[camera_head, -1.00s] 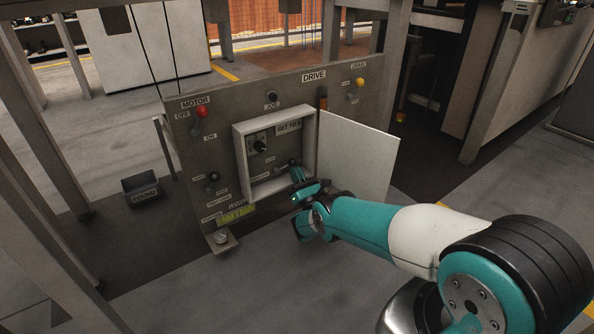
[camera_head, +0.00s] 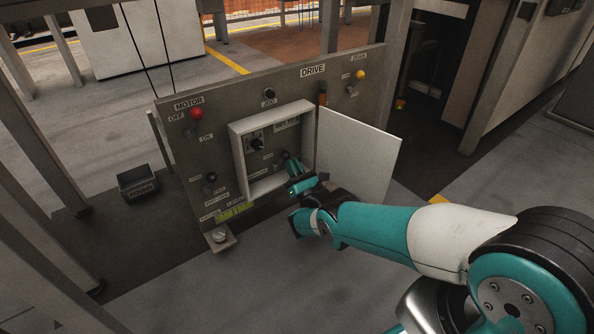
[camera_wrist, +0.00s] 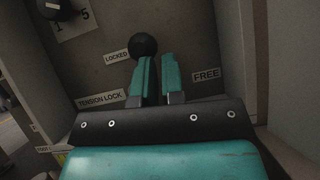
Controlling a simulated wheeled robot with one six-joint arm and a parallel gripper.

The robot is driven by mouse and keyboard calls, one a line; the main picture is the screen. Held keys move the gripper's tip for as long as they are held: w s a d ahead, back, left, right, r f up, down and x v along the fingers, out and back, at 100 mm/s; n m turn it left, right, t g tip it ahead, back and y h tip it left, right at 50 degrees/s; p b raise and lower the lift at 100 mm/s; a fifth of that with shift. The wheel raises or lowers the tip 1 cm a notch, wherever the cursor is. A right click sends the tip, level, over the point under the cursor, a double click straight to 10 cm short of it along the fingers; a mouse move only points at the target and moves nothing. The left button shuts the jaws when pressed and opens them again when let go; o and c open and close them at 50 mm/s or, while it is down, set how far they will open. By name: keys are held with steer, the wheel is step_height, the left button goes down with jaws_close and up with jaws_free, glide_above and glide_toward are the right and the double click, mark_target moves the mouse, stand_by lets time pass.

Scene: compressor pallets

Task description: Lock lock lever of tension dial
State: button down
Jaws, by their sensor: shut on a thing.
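The lock lever, with a black ball knob (camera_wrist: 144,46), shows in the wrist view between the "LOCKED" label (camera_wrist: 116,56) and the "FREE" label (camera_wrist: 207,75), nearer "LOCKED". My gripper (camera_wrist: 156,68) has its teal fingers shut on the lever, with the knob showing just beyond the fingertips. In the head view my gripper (camera_head: 291,166) reaches into the open white box (camera_head: 239,160) on the drive panel and hides most of the lever. The black tension dial (camera_head: 257,143) sits above it in the box; part of it shows in the wrist view (camera_wrist: 52,8).
The box's white door (camera_head: 357,155) stands open to the right, close to my arm. The drive panel (camera_head: 215,150) carries a red motor button (camera_head: 197,113) and a yellow button (camera_head: 360,75). A small dark box (camera_head: 138,186) lies on the floor at left.

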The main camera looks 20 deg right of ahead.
steer(key=shift+w+d+r, duration=0.15)
steer(key=shift+d+r, duration=0.05)
steer(key=shift+r, duration=0.6)
steer(key=shift+a+f, duration=0.2)
steer(key=shift+f, duration=0.1)
